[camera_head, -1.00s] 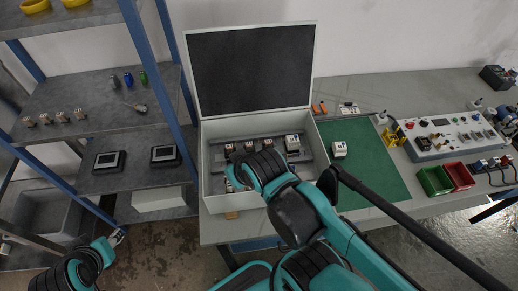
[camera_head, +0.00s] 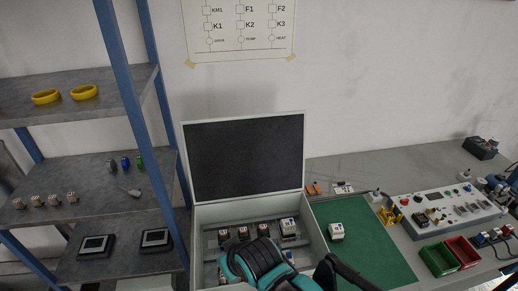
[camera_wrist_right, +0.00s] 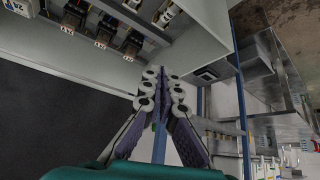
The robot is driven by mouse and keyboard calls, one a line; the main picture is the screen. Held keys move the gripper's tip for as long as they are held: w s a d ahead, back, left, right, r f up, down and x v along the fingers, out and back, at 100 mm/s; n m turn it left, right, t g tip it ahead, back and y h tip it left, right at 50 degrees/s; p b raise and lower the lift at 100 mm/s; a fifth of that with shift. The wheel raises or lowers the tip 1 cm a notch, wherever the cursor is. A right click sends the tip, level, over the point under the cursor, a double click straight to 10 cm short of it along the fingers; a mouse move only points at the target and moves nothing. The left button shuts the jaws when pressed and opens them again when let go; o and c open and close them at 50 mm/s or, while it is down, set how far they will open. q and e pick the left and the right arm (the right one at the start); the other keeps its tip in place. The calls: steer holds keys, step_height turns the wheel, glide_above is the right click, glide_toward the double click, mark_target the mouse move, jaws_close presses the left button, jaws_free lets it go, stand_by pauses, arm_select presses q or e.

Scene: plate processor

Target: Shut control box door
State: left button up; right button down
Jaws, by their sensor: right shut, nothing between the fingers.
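The control box (camera_head: 197,245) stands on the workbench with several parts on rails inside. Its door (camera_head: 245,158) stands open and upright at the back, with a dark inner panel and a pale rim. My right gripper (camera_wrist_right: 162,75) is shut and empty, close to the wall and door edge; contact cannot be told. In the head view my right arm covers the box's front, and the gripper is hidden. My left gripper is out of view.
A blue-posted shelf (camera_head: 150,80) stands close at the left of the box. A green mat (camera_head: 375,245) with a small white device (camera_head: 336,232) lies to the right. Beyond it are a control panel (camera_head: 452,212), a green bin (camera_head: 438,260) and a red bin (camera_head: 463,250).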

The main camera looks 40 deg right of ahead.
steer(key=w+d+r+m+g+p, duration=0.1)
steer(key=w+d+r+p, duration=0.4)
steer(key=r, duration=0.4)
steer(key=w+d+r+m+g+h+p, duration=0.1)
steer(key=w+d+r+p, duration=0.2)
steer(key=w+r+p, duration=0.35)
steer(key=w+d+r+m+g+p, duration=0.1)
steer(key=w+d+r+p, duration=0.3)
steer(key=w+r, duration=0.45)
steer(key=w+d+r+m+g+p, duration=0.1)
steer(key=w+d+r+p, duration=0.25)
steer(key=d, duration=0.25)
steer(key=w+d+r+g+p, duration=0.1)
steer(key=w+d+r+p, duration=0.1)
steer(key=d+p, duration=0.3)
steer(key=w+d+r+m+g+p, duration=0.1)
steer(key=w+d+r+p, duration=0.2)
steer(key=d, duration=0.4)
step_height(320, 180, down, 10)
steer(key=w, duration=0.1)
steer(key=shift+y, duration=0.3)
steer(key=s, duration=0.1)
steer(key=s+a+p, duration=0.1)
steer(key=s+r, duration=0.1)
steer(key=shift+s+a+p, duration=0.35)
steer(key=shift+w+f, duration=0.1)
